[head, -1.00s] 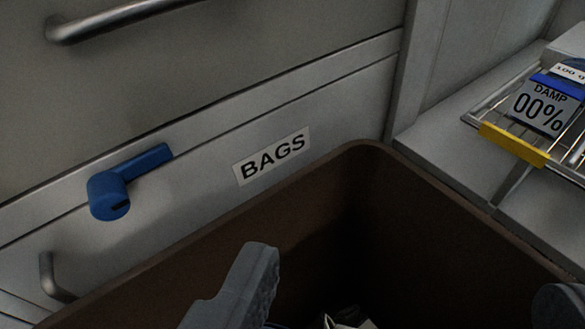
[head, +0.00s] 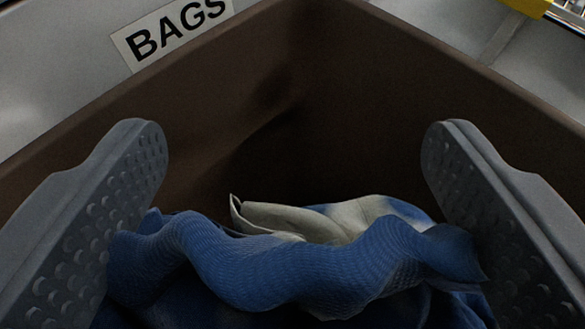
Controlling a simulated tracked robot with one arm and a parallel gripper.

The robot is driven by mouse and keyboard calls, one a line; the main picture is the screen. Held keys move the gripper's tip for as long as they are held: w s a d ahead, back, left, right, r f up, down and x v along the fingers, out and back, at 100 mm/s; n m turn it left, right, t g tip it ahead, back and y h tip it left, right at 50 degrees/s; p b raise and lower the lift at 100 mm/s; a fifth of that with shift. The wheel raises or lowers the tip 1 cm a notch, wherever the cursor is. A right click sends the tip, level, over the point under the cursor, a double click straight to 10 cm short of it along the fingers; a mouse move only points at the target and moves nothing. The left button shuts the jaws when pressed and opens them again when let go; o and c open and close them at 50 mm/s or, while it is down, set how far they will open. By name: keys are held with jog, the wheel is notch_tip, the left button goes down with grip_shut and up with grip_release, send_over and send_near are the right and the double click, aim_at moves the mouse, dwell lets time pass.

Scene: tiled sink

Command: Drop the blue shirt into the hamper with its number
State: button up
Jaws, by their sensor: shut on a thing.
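The blue shirt (head: 300,265) is a bunched, ribbed blue cloth stretched between the two dark grey fingers of my gripper (head: 293,165). The fingers stand wide apart, with the cloth's ends against their inner faces. A cream cloth (head: 345,217) with some blue shows just behind the blue roll; I cannot tell whether it is part of the shirt or a separate thing. The brown hamper (head: 300,130) surrounds the gripper, and the fingers are over or within its mouth. Its floor is hidden by the cloth. No number shows on the hamper or shirt.
A white "BAGS" label (head: 178,32) is on the pale front behind the hamper's left wall. A yellow-edged rack (head: 528,5) shows at the top right. The hamper's back corner and side walls are close around the fingers.

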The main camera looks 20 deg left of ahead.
jog(key=shift+f, duration=0.1)
jog(key=o, duration=1.2)
jog(key=shift+c, duration=0.2)
jog(key=p+v, duration=0.3)
jog(key=v, duration=1)
jog(key=shift+s+d, duration=0.2)
jog(key=shift+s, duration=0.1)
